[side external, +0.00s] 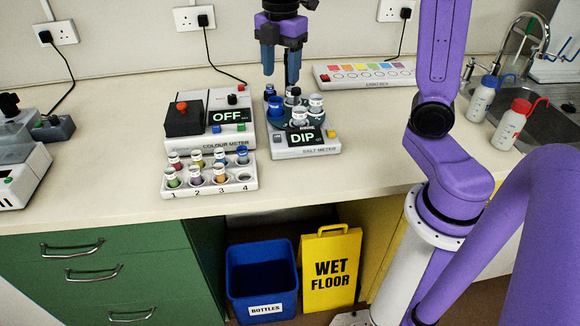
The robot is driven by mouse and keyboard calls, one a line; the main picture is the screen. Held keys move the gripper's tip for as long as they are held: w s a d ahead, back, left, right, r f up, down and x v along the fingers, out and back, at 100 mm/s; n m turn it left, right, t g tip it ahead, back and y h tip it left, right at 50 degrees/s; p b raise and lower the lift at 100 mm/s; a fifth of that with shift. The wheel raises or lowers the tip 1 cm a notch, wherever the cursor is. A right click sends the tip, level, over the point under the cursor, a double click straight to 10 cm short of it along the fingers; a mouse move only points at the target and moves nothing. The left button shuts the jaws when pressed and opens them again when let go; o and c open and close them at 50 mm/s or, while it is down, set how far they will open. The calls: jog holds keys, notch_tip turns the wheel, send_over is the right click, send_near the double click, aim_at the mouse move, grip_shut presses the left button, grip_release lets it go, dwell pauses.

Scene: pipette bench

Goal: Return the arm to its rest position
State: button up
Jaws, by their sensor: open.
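My gripper (280,82) hangs pointing down over the back of the salt meter (306,151), with its two blue fingers apart. A small dark-capped vial (270,91) stands just below the left finger; I cannot tell whether they touch. The salt meter's display reads DIP, and several containers stand in its round holder, among them a blue one (276,106) and white-topped ones (316,103). My purple arm fills the right side of the view.
The colour meter (211,134), reading OFF, stands left of the salt meter. A vial rack (209,187) with several vials is in front. The light key panel (364,76) lies behind right. Two wash bottles (511,124) stand by the sink. The counter's front strip is clear.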

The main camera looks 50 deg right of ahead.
jog(key=s+a+f+m, duration=0.2)
jog(key=s, duration=0.6)
jog(key=s+a+f+m, duration=0.1)
jog(key=s+f+m, duration=0.1)
jog(key=s, duration=0.6)
jog(key=s+a+f+m, duration=0.2)
jog(key=s+f, duration=0.2)
jog(key=s, duration=0.4)
jog(key=shift+a+f, duration=0.25)
jog(key=shift+a, duration=0.05)
